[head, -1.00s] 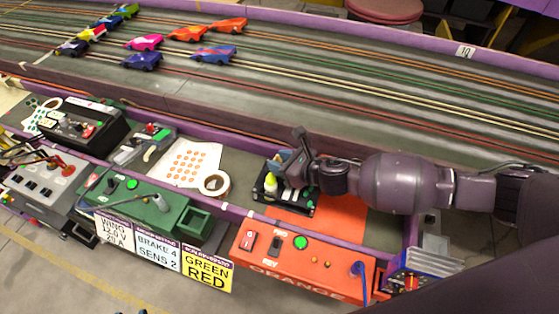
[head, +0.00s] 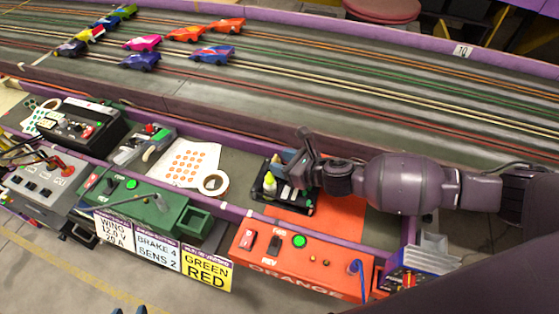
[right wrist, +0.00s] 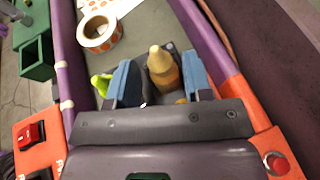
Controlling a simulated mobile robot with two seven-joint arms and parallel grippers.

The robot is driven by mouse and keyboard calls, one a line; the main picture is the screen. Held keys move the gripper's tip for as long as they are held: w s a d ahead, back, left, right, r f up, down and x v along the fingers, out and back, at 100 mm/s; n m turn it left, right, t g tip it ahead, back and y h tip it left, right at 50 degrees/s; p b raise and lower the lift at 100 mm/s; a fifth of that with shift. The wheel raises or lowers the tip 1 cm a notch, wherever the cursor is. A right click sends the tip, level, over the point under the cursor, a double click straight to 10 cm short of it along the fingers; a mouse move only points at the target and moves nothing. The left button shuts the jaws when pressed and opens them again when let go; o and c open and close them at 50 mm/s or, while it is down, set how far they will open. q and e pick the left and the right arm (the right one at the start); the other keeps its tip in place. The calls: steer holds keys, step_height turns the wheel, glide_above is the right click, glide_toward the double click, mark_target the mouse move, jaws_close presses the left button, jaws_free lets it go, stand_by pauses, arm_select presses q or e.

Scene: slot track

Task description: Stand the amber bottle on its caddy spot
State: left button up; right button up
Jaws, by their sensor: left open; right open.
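The amber bottle (right wrist: 163,72) shows in the right wrist view between the two blue fingers of my right gripper (right wrist: 160,85), with its pale cone tip up. The fingers are open and gaps show beside the bottle. A yellow-green bottle (head: 270,181) stands in the caddy and also shows in the right wrist view (right wrist: 101,84). The bottle's base is hidden. Only the blue fingertips of my left gripper (head: 130,311) show, apart, at the bottom edge.
A tape roll (head: 214,183) and a dotted sticker sheet (head: 188,160) lie left of the caddy. The orange control box (head: 300,262) is in front of it, the green box (head: 140,205) further left. The purple track wall (head: 240,129) runs behind.

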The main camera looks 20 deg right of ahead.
steer(key=p+v, duration=0.1)
steer(key=v, duration=0.9)
steer(key=shift+s+d+r+p, duration=0.15)
steer(key=shift+s+p, duration=0.05)
steer(key=shift+p, duration=0.2)
